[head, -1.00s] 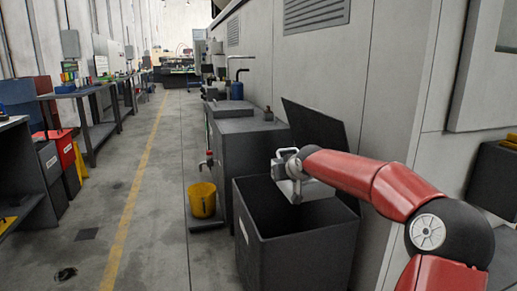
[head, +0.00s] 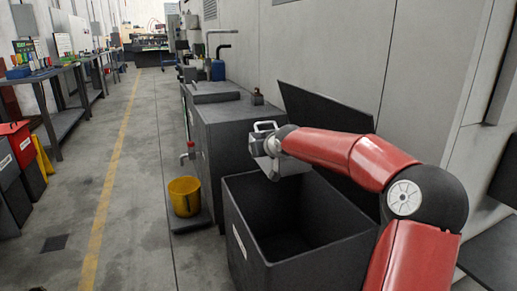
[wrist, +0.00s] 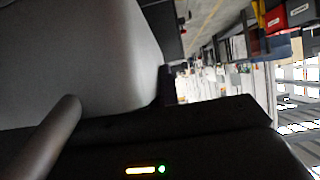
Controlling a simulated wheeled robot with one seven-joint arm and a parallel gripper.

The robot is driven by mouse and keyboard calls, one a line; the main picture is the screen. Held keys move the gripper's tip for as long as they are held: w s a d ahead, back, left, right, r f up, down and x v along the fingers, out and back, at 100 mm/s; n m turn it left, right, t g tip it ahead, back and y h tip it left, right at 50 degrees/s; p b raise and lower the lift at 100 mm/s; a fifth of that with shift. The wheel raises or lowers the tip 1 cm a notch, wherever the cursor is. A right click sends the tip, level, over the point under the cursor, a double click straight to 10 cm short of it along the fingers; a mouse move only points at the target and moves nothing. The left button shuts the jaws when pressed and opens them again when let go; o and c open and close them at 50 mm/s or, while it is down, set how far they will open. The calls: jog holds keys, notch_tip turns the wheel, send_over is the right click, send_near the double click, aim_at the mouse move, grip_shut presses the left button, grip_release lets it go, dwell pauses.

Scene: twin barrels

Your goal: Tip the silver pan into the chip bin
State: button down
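The chip bin (head: 322,258) is a dark open-topped box at the lower middle of the head view, with its lid (head: 328,112) raised behind it. Its dark inside looks empty from here. My gripper (head: 266,146) is at the end of my red arm, over the bin's far left part. The silver pan (head: 288,163) hangs there at my gripper, above the bin's rim and partly hidden by my arm. In the wrist view the pan is a large grey surface (wrist: 85,60) close to the camera. The fingertips are not clear, and the pan's contents are hidden.
A dark cabinet (head: 222,140) stands just behind the bin, with a yellow bucket (head: 185,196) at its left. A pale wall (head: 345,50) closes the right side. The aisle floor (head: 140,190) at left is clear, with benches beyond it.

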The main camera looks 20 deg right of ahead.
aim_at(273, 167)
jog(key=s+t, duration=0.2)
jog(key=s+d+t, duration=0.1)
jog(key=t, duration=0.1)
jog(key=shift+f+m+y, duration=0.3)
jog(key=shift+f+m, duration=0.05)
jog(key=shift+m, duration=0.05)
jog(key=shift+s+d+f+m+t+b, duration=0.1)
jog(key=shift+s+f+m+t+b, duration=0.1)
jog(key=shift+s+f+t, duration=0.3)
jog(key=shift+s+d+f+m+t+b, duration=0.15)
jog(key=shift+f+t+b, duration=0.1)
jog(key=shift+t, duration=0.45)
jog(key=t+b, duration=0.1)
jog(key=b, duration=0.2)
jog(key=s+f+t+b, duration=0.1)
jog(key=t+b, duration=0.1)
jog(key=b, duration=0.1)
jog(key=shift+s+d+f+m+b, duration=0.15)
jog(key=shift+s+m+b, duration=0.1)
jog(key=shift+b, duration=0.1)
jog(key=f+t+b, duration=0.1)
jog(key=b, duration=0.3)
jog(key=s+f+m+t+b, duration=0.1)
jog(key=t+b, duration=0.1)
jog(key=b, duration=0.3)
jog(key=shift+d, duration=0.1)
jog(key=shift+s+f+m+t+h+b, duration=0.1)
jog(key=shift+f+m+t+h+b, duration=0.15)
jog(key=shift+m+t+h+b, duration=0.65)
